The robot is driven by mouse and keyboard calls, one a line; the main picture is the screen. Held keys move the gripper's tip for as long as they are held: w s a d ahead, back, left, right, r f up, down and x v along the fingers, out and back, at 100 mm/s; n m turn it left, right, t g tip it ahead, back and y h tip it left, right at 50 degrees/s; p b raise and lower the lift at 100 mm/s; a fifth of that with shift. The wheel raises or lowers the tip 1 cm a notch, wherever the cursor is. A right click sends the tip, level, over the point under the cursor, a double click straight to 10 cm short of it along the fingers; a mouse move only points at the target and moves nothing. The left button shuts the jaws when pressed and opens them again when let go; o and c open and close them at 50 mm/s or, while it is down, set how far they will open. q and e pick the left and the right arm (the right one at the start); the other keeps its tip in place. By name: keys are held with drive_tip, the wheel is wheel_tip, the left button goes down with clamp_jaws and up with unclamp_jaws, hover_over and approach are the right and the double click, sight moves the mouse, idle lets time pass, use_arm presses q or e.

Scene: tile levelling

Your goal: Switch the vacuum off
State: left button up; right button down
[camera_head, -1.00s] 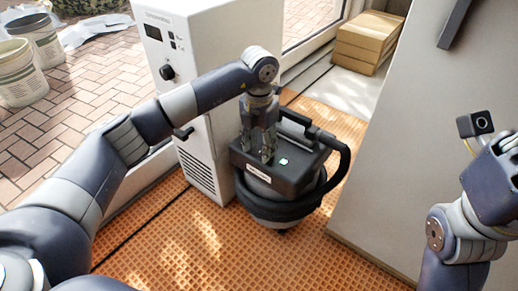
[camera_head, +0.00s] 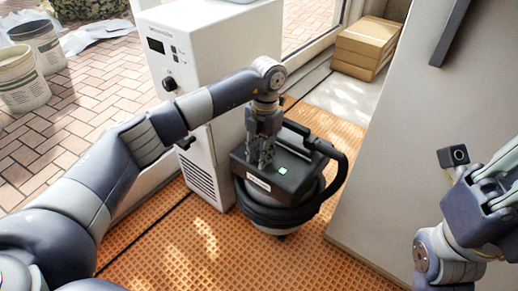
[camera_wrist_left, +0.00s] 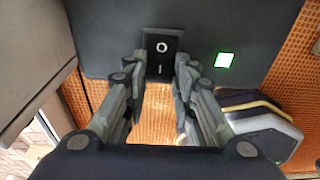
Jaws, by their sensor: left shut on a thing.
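The vacuum (camera_head: 280,212) is a dark canister with a black hose wound around it, standing on the orange grid floor. A green light (camera_head: 283,170) glows on its top; the light also shows in the left wrist view (camera_wrist_left: 224,60). The black switch (camera_wrist_left: 162,57), marked with a circle and a bar, shows between the fingertips of my left gripper (camera_wrist_left: 161,66). This gripper points down at the vacuum's top, its fingers shut on the switch's two sides. In the head view the fingers hide the switch. My right gripper (camera_head: 490,185) is at the right edge, away from the vacuum.
A white machine (camera_head: 215,75) with a knob and display stands close behind and left of the vacuum. A grey panel (camera_head: 400,160) stands to the right. Cardboard boxes (camera_head: 366,45) lie at the back, buckets (camera_head: 20,80) at far left. The floor in front is clear.

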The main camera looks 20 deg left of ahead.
use_arm(q)
drive_tip(key=shift+w+d+r+g+y+p, duration=0.15)
drive_tip(key=shift+g+y+p, duration=0.15)
drive_tip(key=shift+g+p, duration=0.35)
drive_tip(key=o, duration=1.1)
drive_tip(key=shift+c, duration=0.2)
drive_tip(key=a+v, duration=0.1)
drive_tip(key=v, duration=1)
drive_tip(key=shift+w+d+r, duration=0.2)
drive_tip(key=shift+d+r, duration=0.15)
drive_tip(key=shift+d, duration=0.15)
